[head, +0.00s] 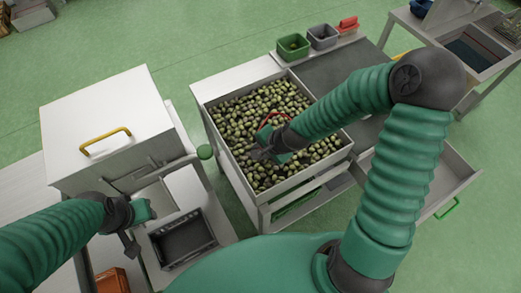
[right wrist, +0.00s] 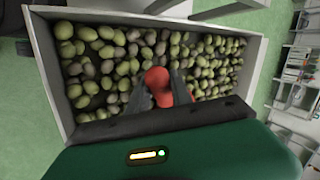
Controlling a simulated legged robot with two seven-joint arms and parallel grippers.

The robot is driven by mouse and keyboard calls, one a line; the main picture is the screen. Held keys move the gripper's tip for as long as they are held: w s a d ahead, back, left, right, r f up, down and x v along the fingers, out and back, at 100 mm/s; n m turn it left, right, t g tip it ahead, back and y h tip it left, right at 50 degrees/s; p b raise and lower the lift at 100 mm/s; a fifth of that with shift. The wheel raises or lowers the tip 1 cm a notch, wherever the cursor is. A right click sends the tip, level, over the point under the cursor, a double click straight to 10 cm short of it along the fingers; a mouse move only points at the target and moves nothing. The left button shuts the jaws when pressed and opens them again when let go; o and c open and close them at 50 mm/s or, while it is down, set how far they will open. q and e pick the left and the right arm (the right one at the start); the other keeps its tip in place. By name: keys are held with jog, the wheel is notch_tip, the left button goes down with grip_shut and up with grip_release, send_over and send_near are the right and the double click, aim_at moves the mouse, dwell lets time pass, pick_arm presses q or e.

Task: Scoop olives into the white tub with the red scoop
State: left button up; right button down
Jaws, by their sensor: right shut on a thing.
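The open bin of olives (head: 226,181) stands in the middle of the head view, full of green and dark olives. My right gripper (head: 262,152) is over the olives and shut on the red scoop (head: 268,121). In the right wrist view the red scoop (right wrist: 157,79) shows between and beside the two dark fingers (right wrist: 160,92), above or among the olives. Whether its bowl holds olives is hidden. My left gripper (head: 131,240) hangs at the lower left beside a dark tray; its jaw state is unclear. I cannot make out the white tub for certain.
A white cabinet (head: 105,115) with a yellow handle stands left. A dark tray (head: 183,240) lies at the lower middle. A green tub (head: 293,46), grey tub (head: 322,36) and red object (head: 348,23) stand at the back. An open drawer (head: 452,178) juts out right.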

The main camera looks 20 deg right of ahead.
jog(key=shift+f, duration=0.2)
jog(key=shift+w+d+r, duration=0.15)
jog(key=shift+w+d, duration=0.05)
jog(key=shift+w, duration=0.05)
jog(key=shift+w+d+p, duration=0.8)
jog(key=shift+w+d, duration=1.5)
jog(key=shift+d, duration=0.25)
jog(key=shift+r+p, duration=1.85)
jog(key=shift+r, duration=0.2)
notch_tip(320, 180, up, 9)
jog(key=s+a+p, duration=0.1)
jog(key=p, duration=0.6)
jog(key=shift+s+a+f, duration=0.15)
jog(key=shift+a, duration=0.05)
